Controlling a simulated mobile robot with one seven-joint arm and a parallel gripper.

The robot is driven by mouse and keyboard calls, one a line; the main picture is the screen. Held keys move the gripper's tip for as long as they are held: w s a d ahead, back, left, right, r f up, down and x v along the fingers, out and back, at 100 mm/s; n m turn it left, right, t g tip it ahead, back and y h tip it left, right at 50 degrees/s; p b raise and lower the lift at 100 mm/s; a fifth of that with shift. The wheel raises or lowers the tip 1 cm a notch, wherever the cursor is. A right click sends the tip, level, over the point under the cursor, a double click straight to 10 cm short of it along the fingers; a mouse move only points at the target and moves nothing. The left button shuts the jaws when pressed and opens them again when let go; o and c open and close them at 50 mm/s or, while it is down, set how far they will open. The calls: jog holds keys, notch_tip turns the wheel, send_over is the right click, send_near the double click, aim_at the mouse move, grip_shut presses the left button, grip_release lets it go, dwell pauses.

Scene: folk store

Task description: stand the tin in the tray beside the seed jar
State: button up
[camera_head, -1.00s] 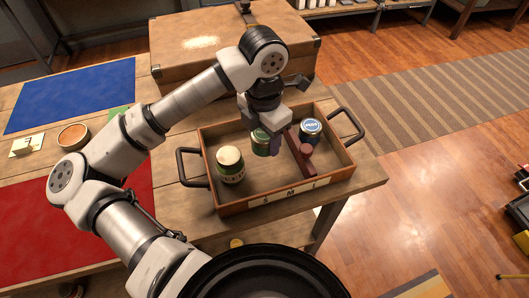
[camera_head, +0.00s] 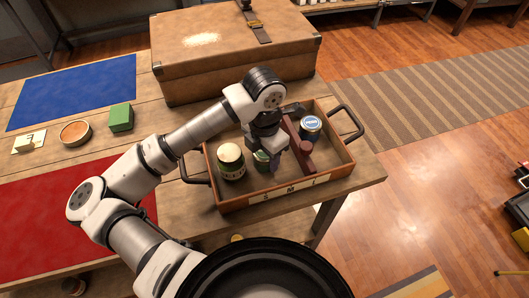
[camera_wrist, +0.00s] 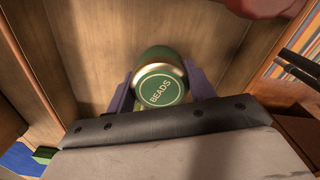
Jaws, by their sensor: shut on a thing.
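The green tin (camera_wrist: 158,84), with "BEADS" on its lid, is between the purple fingers of my gripper (camera_wrist: 160,92) in the wrist view. My gripper (camera_head: 267,163) is shut on the tin (camera_head: 261,160), upright inside the wooden tray (camera_head: 234,205); the arm partly hides it. I cannot tell if its base touches the floor. A blue-lidded jar (camera_head: 310,127) stands right of the tray's divider. I cannot read which jar holds seed.
A dark red divider (camera_head: 296,145) with a knob runs through the tray, right of my gripper. The tray has black handles at both ends. A leather case (camera_head: 220,60) stands behind. A green block (camera_head: 121,117) and round dish (camera_head: 75,132) lie left on the table.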

jog(key=o, duration=1)
notch_tip(320, 180, up, 12)
jog(key=shift+b, duration=0.45)
jog(key=shift+r, duration=0.1)
